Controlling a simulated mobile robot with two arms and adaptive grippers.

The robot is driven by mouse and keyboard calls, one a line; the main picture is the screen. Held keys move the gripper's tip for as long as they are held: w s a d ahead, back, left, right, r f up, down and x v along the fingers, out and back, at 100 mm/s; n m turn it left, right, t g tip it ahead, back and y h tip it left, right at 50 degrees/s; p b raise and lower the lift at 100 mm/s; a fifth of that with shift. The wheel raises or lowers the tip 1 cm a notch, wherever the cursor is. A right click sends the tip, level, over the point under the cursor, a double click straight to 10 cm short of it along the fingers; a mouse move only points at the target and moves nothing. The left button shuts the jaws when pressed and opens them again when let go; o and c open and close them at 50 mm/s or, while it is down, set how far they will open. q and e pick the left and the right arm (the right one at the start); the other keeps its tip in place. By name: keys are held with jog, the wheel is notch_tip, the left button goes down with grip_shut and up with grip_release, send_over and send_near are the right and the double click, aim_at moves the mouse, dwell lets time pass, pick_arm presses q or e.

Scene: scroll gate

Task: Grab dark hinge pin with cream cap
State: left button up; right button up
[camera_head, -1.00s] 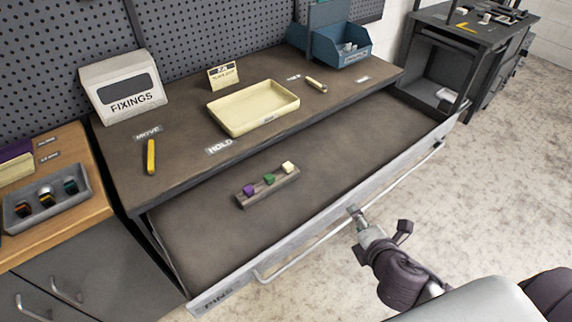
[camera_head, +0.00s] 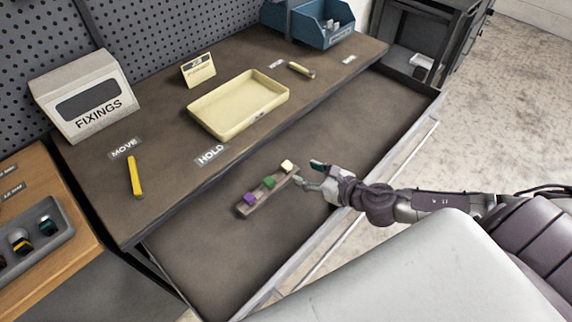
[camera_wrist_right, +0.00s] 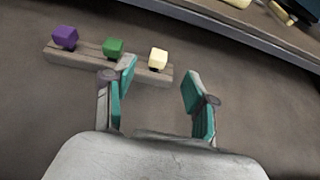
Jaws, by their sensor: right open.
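The pin with the cream cap (camera_head: 287,166) stands at the right end of a small wooden rack (camera_head: 257,199) in the open drawer. Its dark shaft is mostly hidden in the rack. Beside it are a green-capped pin (camera_head: 268,182) and a purple-capped pin (camera_head: 249,198). My right gripper (camera_head: 314,173) is open and empty, just right of the cream cap and apart from it. In the right wrist view the cream cap (camera_wrist_right: 158,57) lies beyond and between the two open fingers (camera_wrist_right: 157,90). My left gripper is not in view.
A cream tray (camera_head: 237,131) stands on the bench above the drawer, near the HOLD label (camera_head: 211,154). A yellow bar (camera_head: 134,177), a FIXINGS box (camera_head: 86,96) and a blue bin (camera_head: 322,24) are also there. The drawer floor (camera_head: 365,103) around the rack is mostly clear.

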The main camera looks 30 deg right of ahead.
aim_at(287, 165)
jog(key=x, duration=0.3)
jog(key=shift+r, duration=0.1)
jog(key=shift+w+a+f, duration=0.15)
jog(key=shift+w+f, duration=0.1)
jog(key=shift+w, duration=0.15)
jog(key=shift+w+f+p, duration=0.15)
jog(key=shift+w+p, duration=0.15)
jog(key=shift+p, duration=0.05)
jog(key=x, duration=0.3)
jog(key=shift+w+a+f+p, duration=0.15)
jog(key=shift+w+f+p, duration=0.15)
jog(key=shift+p, duration=0.05)
jog(key=shift+w+a+f, duration=0.1)
jog(key=shift+w+f, duration=0.1)
jog(key=shift+w, duration=0.1)
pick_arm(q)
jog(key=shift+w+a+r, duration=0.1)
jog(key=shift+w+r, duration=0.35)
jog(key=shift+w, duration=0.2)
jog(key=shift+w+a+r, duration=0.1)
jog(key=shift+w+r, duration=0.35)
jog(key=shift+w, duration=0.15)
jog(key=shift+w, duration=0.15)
pick_arm(e)
grip_shut()
